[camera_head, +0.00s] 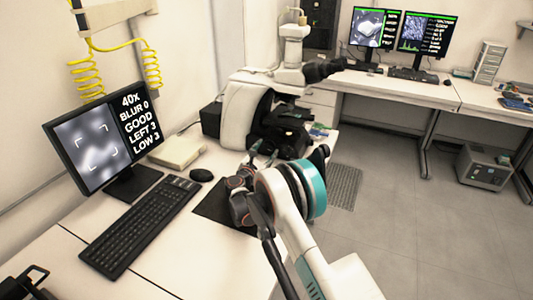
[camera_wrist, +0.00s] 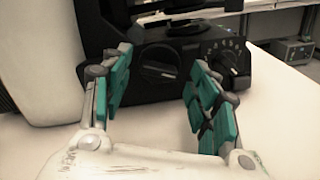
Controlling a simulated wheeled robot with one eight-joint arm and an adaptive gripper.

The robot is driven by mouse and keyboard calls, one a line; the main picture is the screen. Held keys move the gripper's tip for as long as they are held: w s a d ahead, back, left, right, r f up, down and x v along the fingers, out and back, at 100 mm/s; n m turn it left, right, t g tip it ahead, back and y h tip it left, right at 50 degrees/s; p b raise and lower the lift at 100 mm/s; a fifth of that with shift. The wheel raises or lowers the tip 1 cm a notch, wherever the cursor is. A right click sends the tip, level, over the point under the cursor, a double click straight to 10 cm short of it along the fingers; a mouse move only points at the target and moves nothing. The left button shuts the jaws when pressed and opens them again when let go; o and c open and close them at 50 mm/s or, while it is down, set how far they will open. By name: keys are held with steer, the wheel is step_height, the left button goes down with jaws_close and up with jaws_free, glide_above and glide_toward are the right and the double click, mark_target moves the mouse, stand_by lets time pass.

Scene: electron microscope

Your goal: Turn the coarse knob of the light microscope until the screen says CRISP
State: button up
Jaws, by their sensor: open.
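The light microscope (camera_head: 245,110), with a white curved arm and a black body, stands on the bench beyond my gripper (camera_head: 254,163). In the wrist view my gripper (camera_wrist: 158,64) is open, its teal-padded fingers apart and empty. A round dark knob (camera_wrist: 160,56) on the microscope's black base shows between the fingers, beyond their tips. A smaller dial (camera_wrist: 228,56) with white marks is to its right, partly behind the right finger. I cannot tell which is the coarse knob. The screen (camera_head: 101,137) reads 40X, BLUR 0, GOOD, LEFT 3, LOW 3, beside a blurry grey picture.
A keyboard (camera_head: 139,227), a mouse (camera_head: 201,175) and a pale box (camera_head: 177,151) lie on the bench left of my arm. A dark mat (camera_head: 213,204) lies beneath my gripper. Another bench (camera_head: 390,93) with two monitors stands at the back right. The floor at right is mostly clear.

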steer(key=shift+x, duration=0.9)
steer(key=c, duration=1.1)
steer(key=shift+o, duration=0.2)
